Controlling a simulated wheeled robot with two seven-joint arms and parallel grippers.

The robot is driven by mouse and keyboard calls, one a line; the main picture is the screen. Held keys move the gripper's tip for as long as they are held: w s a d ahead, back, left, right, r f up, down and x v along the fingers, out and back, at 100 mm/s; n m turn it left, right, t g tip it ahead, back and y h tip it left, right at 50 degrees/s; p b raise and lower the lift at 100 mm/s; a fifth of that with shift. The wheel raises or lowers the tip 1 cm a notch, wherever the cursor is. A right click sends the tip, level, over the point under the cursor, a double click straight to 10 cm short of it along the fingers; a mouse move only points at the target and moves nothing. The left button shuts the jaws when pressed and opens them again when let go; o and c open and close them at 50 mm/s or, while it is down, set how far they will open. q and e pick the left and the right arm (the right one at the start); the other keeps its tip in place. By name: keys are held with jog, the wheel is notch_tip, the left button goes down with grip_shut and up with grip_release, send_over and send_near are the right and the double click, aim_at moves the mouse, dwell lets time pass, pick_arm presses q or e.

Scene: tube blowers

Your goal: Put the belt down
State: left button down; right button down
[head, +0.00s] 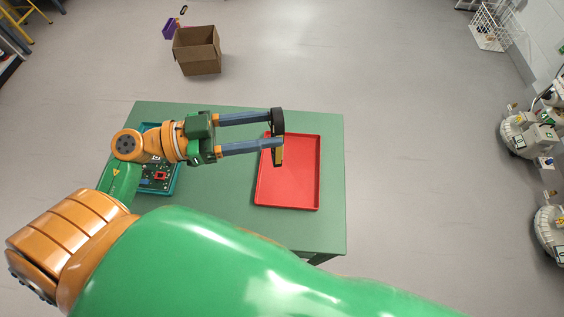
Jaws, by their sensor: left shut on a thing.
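My left gripper (277,132) reaches in from the left over the green table. Its two blue-grey fingers are shut on a dark piece with a yellow part, which I take to be the belt (278,122). The belt runs across both fingertips, and its lower end shows just below the lower finger. It is over the upper left part of the red tray (262,200), seemingly above it. The fingers partly hide the belt. The red tray looks empty where I can see it. My right gripper is not in view.
The green table (226,205) also holds a teal tray (175,185) with a circuit board (160,178), partly behind my arm. White machines (530,137) stand at the right. The floor between is clear.

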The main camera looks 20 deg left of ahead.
pick_arm(q)
jog(key=s+d+m+g+y+b, duration=0.2)
jog(key=d+m+g, duration=0.4)
jog(key=d+g, duration=0.15)
jog(key=s+d+m+g+y+b, duration=0.2)
jog(key=d+m+g+y, duration=0.1)
jog(key=d+m+g, duration=0.4)
jog(key=m+t+y+b, duration=0.4)
jog(key=m+y, duration=0.6)
jog(key=m, duration=0.7)
send_over(278, 178)
jog(key=shift+t, duration=0.55)
jog(key=f, duration=1.4)
jog(key=f+p, duration=0.1)
jog(key=f, duration=0.6)
jog(key=shift+s+d+f, duration=0.15)
jog(key=shift+d+f, duration=0.1)
jog(key=f, duration=0.2)
jog(key=f+p, duration=0.1)
jog(key=f, duration=0.1)
jog(key=shift+a, duration=0.25)
jog(key=shift+c, duration=1.3)
grip_release()
jog(key=shift+w, duration=0.2)
jog(key=shift+r, duration=0.1)
